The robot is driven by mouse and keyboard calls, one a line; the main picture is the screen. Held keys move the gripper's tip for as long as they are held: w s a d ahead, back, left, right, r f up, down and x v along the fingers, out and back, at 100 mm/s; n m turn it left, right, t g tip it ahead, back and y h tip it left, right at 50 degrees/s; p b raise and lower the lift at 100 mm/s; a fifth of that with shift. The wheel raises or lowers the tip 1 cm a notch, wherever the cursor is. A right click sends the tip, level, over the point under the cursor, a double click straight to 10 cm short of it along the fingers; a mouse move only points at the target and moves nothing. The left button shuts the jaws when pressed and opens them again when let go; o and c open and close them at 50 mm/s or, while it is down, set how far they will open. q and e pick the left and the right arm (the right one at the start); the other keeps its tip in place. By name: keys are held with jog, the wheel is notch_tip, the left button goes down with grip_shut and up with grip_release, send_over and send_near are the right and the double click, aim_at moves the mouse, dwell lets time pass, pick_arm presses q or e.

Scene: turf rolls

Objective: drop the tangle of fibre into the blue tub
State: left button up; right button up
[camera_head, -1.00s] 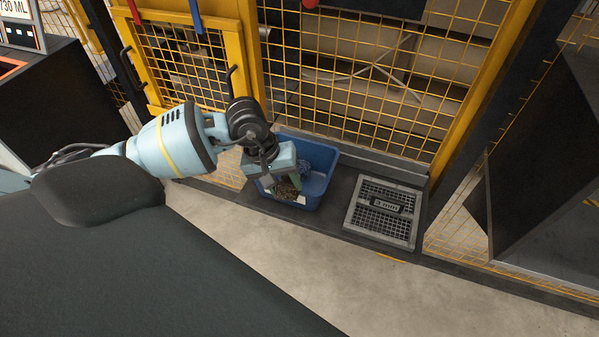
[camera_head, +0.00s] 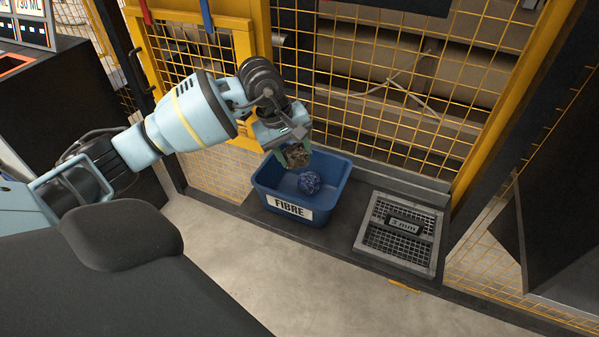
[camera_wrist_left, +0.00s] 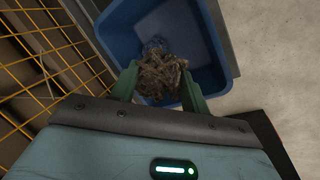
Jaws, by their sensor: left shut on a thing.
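The tangle of fibre (camera_head: 297,156) is a brown, stringy clump. My left gripper (camera_head: 295,153) is shut on it and holds it above the back left part of the blue tub (camera_head: 336,196). In the left wrist view the brown tangle (camera_wrist_left: 161,75) sits between the two green fingers, with the tub (camera_wrist_left: 205,30) beneath it. The tub has a white label reading FIBRE. A blue crumpled clump (camera_head: 310,182) lies inside the tub. My right gripper is not in view.
A grey grate (camera_head: 400,233) marked 3 mm lies to the right of the tub. A yellow-framed mesh guard (camera_head: 390,120) stands close behind the tub. Bare concrete floor (camera_head: 240,270) is in front.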

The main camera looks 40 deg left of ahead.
pick_arm(q)
notch_tip(320, 180, down, 3)
jog(key=shift+f+b, duration=0.15)
jog(key=shift+b, duration=0.75)
jog(key=shift+f+b, duration=0.45)
jog(key=shift+f, duration=0.3)
jog(key=o, duration=1.1)
jog(key=shift+c, duration=0.2)
jog(key=v, duration=0.8)
jog(key=shift+d+p, duration=0.1)
jog(key=shift+p, duration=0.25)
jog(key=shift+f, duration=0.1)
